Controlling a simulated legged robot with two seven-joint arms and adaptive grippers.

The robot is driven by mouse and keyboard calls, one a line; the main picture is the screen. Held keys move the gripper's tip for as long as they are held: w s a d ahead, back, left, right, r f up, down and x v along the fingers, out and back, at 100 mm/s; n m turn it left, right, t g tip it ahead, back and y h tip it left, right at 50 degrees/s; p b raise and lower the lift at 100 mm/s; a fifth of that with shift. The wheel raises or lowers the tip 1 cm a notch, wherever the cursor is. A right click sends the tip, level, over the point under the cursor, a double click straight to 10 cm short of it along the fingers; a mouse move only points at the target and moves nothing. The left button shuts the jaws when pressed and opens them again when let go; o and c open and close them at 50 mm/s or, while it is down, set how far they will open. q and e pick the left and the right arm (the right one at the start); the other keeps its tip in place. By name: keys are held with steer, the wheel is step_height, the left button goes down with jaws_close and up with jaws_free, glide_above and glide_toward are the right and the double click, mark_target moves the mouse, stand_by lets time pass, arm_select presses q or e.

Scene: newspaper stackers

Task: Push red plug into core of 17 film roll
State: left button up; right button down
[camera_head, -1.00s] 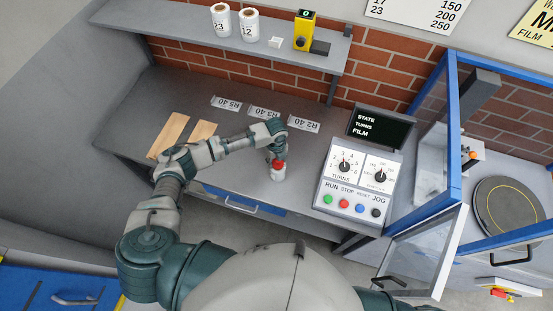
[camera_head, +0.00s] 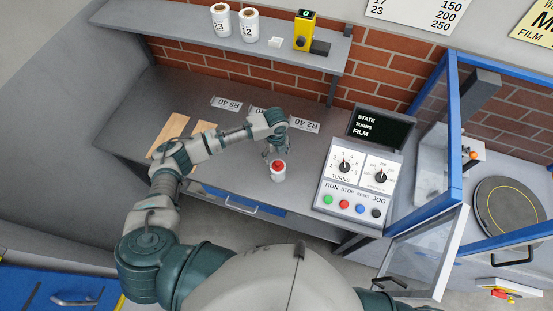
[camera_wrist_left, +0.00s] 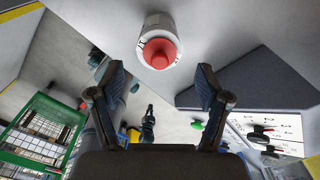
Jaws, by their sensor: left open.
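A white film roll (camera_head: 278,175) stands upright on the grey bench, and the red plug (camera_head: 278,164) sits at its top. In the left wrist view the red plug (camera_wrist_left: 159,53) shows at the end of the white roll (camera_wrist_left: 158,25), beyond the fingertips. How deep the plug sits in the core cannot be told. The number on this roll is not readable. My left gripper (camera_head: 270,147) is open and empty, just behind and above the roll, apart from it. Its two fingers (camera_wrist_left: 160,85) are spread in the left wrist view. My right gripper is not in view.
A control box (camera_head: 358,182) with knobs and coloured buttons stands right of the roll. Wooden strips (camera_head: 170,134) and label plates (camera_head: 303,125) lie on the bench. Rolls marked 23 (camera_head: 220,20) and 12 (camera_head: 249,25) stand on the shelf. A blue-framed guard (camera_head: 453,130) is at right.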

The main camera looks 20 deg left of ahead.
arm_select(q)
step_height(320, 180, up, 6)
steer(key=shift+r, duration=0.2)
steer(key=shift+f, duration=0.1)
stand_by(0.8)
